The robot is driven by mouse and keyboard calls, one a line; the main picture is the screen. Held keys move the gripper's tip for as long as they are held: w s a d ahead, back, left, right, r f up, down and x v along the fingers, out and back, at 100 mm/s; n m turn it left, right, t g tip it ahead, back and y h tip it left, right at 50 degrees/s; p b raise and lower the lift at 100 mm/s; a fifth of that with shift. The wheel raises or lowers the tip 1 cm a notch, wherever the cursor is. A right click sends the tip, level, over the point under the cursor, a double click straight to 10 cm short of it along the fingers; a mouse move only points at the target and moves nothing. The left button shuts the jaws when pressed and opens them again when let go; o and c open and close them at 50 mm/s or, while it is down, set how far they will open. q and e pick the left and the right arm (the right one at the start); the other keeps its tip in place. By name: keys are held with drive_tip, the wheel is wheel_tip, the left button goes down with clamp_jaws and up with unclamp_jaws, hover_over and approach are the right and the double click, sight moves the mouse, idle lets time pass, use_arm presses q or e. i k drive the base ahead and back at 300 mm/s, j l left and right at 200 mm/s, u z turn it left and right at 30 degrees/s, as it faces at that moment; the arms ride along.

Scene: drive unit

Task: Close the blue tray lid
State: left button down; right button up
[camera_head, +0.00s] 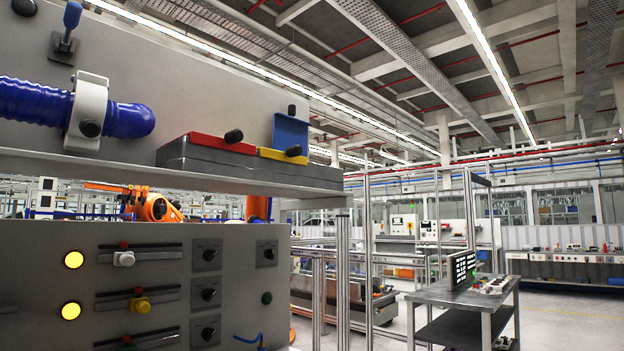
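The blue tray lid (289,134) stands upright, open, at the right end of the grey tray (240,168) on the upper shelf. A small black knob (292,110) shows at its top edge. The inside of the compartment under the blue lid is hidden from this low angle. Neither of my grippers is in view.
A blue ribbed hose (38,101) in a white clamp (88,112) lies left of the tray. Below the shelf (130,170) is a grey panel (225,285) with sliders, knobs and yellow lights. A grey cart (465,297) stands at right, with open floor around it.

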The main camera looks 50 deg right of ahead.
sight(287, 131)
drive_tip(key=z, duration=1.1)
drive_tip(key=i+l+u, duration=0.1)
drive_tip(key=u, duration=0.25)
drive_tip(key=l+u, duration=0.5)
drive_tip(key=u, duration=0.2)
drive_tip(key=l+u, duration=0.35)
drive_tip(key=l, duration=0.5)
drive_tip(key=l+u, duration=0.1)
drive_tip(key=l, duration=0.5)
drive_tip(key=k+l+u, duration=0.1)
drive_tip(key=l, duration=0.45)
drive_tip(key=k+l, duration=0.15)
drive_tip(key=l, duration=0.4)
drive_tip(key=u, duration=0.05)
